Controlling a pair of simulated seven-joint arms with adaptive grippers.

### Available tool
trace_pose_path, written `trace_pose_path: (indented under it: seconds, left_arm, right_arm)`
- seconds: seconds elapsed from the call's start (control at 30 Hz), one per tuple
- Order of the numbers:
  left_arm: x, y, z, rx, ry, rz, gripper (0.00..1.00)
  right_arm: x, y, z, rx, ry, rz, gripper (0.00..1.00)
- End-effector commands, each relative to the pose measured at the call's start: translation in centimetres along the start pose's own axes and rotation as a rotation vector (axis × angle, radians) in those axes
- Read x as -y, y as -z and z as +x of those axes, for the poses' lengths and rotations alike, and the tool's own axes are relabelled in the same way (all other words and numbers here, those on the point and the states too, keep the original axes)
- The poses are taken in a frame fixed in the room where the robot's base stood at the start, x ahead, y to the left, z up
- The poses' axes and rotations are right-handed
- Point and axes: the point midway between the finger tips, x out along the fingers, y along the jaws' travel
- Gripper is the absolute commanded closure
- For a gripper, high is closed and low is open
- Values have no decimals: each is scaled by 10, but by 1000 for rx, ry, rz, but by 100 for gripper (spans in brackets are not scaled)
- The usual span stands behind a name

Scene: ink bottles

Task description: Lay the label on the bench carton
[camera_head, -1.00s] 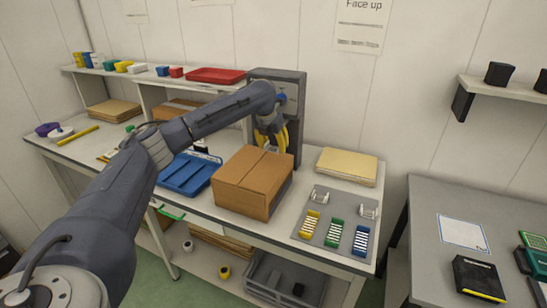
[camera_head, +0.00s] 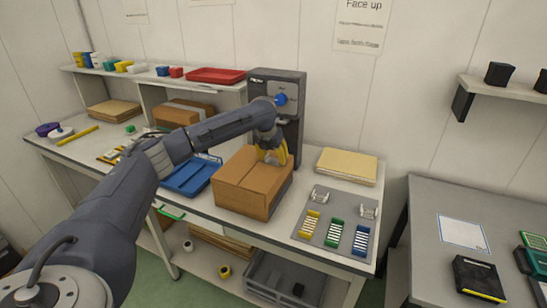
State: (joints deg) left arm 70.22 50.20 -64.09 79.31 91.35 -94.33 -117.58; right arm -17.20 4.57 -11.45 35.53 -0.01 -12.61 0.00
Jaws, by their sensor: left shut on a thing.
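The bench carton (camera_head: 238,180) is a brown closed box near the middle of the bench. My left gripper (camera_head: 272,160), with yellow fingers, is over the carton's right back part, close to its top. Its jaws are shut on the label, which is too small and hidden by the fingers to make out. I cannot tell whether the label touches the carton. My right gripper is not in view.
A dark machine with a blue knob (camera_head: 281,99) stands right behind the carton. A blue tray (camera_head: 185,181) is to its left. A grey board (camera_head: 319,234) with yellow, green and blue racks and a stack of tan envelopes (camera_head: 346,165) are to its right.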

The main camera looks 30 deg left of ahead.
Motion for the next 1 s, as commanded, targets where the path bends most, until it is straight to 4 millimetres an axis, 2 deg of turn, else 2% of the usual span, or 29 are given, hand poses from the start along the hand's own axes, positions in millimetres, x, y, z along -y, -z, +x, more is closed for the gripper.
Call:
trace_pose_path:
  seconds: [0.07, 0.1, 0.27, 0.53, 0.67, 1.0]
  left_arm:
    - [0, 1, 2, -1, 0, 0, 57]
    - [0, 1, 2, -1, 0, 0, 43]
    - [0, 1, 2, 0, 0, 0, 25]
    - [0, 0, 1, 0, 0, 0, 24]
    - [0, -1, -7, 2, 0, 0, 24]
    - [0, -1, -63, 3, 1, 1, 24]
  right_arm:
    - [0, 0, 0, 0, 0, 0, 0]
    - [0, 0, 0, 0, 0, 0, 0]
    - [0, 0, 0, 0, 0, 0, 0]
    - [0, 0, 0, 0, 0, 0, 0]
    - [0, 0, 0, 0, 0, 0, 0]
    - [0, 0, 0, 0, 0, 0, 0]
